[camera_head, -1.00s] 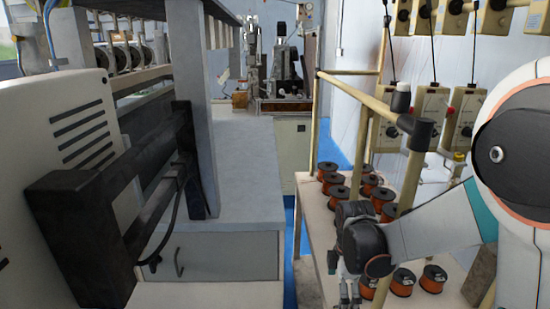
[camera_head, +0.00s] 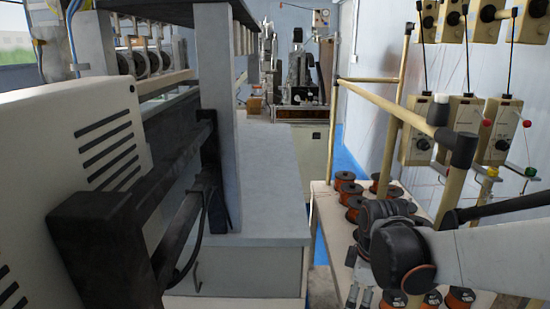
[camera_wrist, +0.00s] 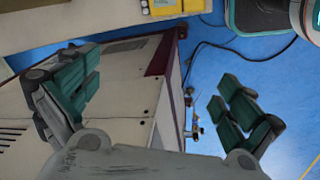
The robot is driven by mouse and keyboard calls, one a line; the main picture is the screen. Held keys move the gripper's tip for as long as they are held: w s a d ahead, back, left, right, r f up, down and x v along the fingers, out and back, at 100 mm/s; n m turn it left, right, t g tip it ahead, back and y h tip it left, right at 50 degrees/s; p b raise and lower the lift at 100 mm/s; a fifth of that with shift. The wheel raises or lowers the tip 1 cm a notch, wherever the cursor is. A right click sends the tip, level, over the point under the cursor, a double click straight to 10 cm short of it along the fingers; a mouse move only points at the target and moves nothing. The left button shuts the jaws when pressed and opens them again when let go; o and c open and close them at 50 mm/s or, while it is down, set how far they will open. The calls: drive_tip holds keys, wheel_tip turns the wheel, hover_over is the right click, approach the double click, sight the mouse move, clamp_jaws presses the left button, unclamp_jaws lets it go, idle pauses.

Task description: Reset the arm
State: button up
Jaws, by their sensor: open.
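My gripper (camera_head: 358,297) is at the lower right in the head view, pointing down in front of the shelf with the copper spools. In the wrist view my gripper (camera_wrist: 160,105) shows its two teal-padded fingers spread wide apart, with nothing between them. Behind the fingers the wrist view shows a pale machine cabinet (camera_wrist: 125,95) and blue floor (camera_wrist: 215,75). My arm reaches in from the right edge of the head view, and its lower end hides part of the spools.
Several copper spools (camera_head: 352,199) stand on a pale shelf (camera_head: 322,200) framed by cream posts (camera_head: 333,130). Tensioner boxes (camera_head: 462,125) hang at the right. A grey winding machine with a black bracket (camera_head: 125,210) fills the left. A narrow strip of blue floor lies between.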

drive_tip(key=s+r+m+t, duration=0.5)
drive_tip(key=s+r+m, duration=0.4)
drive_tip(key=s+m, duration=0.3)
drive_tip(key=shift+s+d+r+m, duration=0.15)
drive_tip(key=shift+s+r+m, duration=0.05)
drive_tip(key=shift+s+m, duration=0.25)
drive_tip(key=shift+s, duration=0.1)
